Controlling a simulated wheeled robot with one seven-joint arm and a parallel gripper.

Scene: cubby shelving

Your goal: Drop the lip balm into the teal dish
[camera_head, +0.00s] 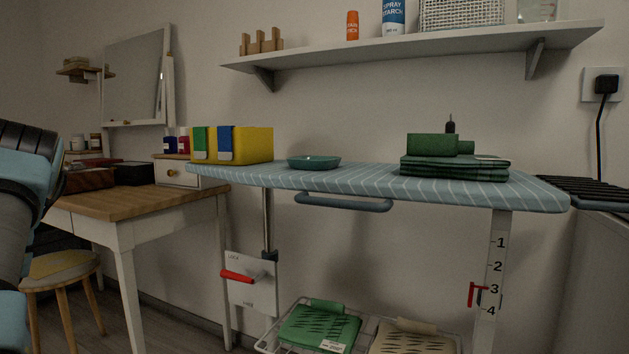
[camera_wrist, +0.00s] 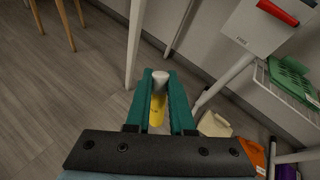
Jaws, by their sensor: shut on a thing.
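The teal dish (camera_head: 314,161) sits on the striped ironing board (camera_head: 370,181), left of its middle, between a yellow box and a green stack. In the wrist view my gripper (camera_wrist: 160,85) is shut on a small tube with a white top and a yellow body, the lip balm (camera_wrist: 158,105). The lip balm is held between the two teal fingers, above the floor and apart from the board. The dish does not show in the wrist view. In the head view only part of my arm shows at the left edge; the gripper is out of that view.
A yellow box (camera_head: 253,145) with green and blue tabs stands at the board's left end. Folded green cloths (camera_head: 455,170) lie at its right. A wooden table (camera_head: 130,201) and stool (camera_head: 62,266) stand left. A shelf (camera_head: 420,43) hangs above the board.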

